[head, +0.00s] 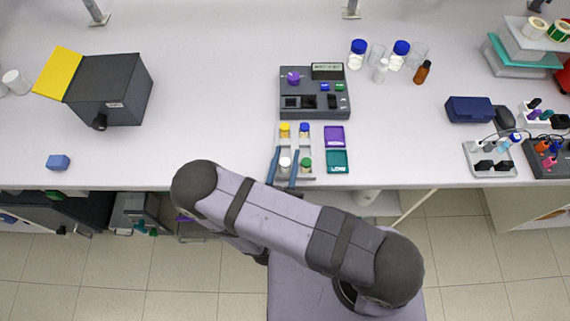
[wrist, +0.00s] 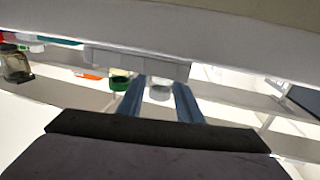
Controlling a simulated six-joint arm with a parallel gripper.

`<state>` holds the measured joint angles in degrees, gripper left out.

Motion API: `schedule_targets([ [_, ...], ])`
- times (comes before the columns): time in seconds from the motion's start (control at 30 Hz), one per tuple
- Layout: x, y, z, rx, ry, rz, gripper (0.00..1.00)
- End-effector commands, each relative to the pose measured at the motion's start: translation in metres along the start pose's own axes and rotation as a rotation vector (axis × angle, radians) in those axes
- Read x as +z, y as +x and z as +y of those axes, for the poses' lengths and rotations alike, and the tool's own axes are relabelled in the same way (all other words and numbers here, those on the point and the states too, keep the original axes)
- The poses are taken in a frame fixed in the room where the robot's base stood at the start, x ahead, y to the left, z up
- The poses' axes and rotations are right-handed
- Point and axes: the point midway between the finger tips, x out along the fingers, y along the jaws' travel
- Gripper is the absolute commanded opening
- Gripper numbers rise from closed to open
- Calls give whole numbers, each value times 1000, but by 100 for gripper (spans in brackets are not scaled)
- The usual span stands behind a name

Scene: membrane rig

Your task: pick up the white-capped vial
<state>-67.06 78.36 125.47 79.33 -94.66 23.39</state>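The white-capped vial (head: 284,163) stands at the front left of a small light rack (head: 295,147) near the bench's front edge. My gripper (head: 287,156) is open, with one blue finger on each side of this vial. In the wrist view, my gripper (wrist: 159,82) has a pale cap (wrist: 160,92) between its fingers, with gaps on both sides. A green-capped vial (head: 304,163) stands just right of the right finger, and its green cap also shows in the wrist view (wrist: 120,84). Vial bodies are mostly hidden.
Yellow-capped (head: 285,129) and blue-capped (head: 304,129) vials stand in the rack's back row. Purple (head: 334,136) and teal (head: 337,161) trays lie to the right. A grey device (head: 315,92) stands behind.

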Motion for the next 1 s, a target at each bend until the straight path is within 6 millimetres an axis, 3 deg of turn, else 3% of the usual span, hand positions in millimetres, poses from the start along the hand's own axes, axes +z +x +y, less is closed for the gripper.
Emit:
schedule_targets([
  [0.2,0,20,0,3,1,0,32],
  [0.57,0,24,0,-1,0,1,32],
  [0.7,0,24,0,-1,0,0,4],
  [0.73,0,24,0,-1,0,0,1],
  [1.0,0,24,0,-1,0,0,0],
])
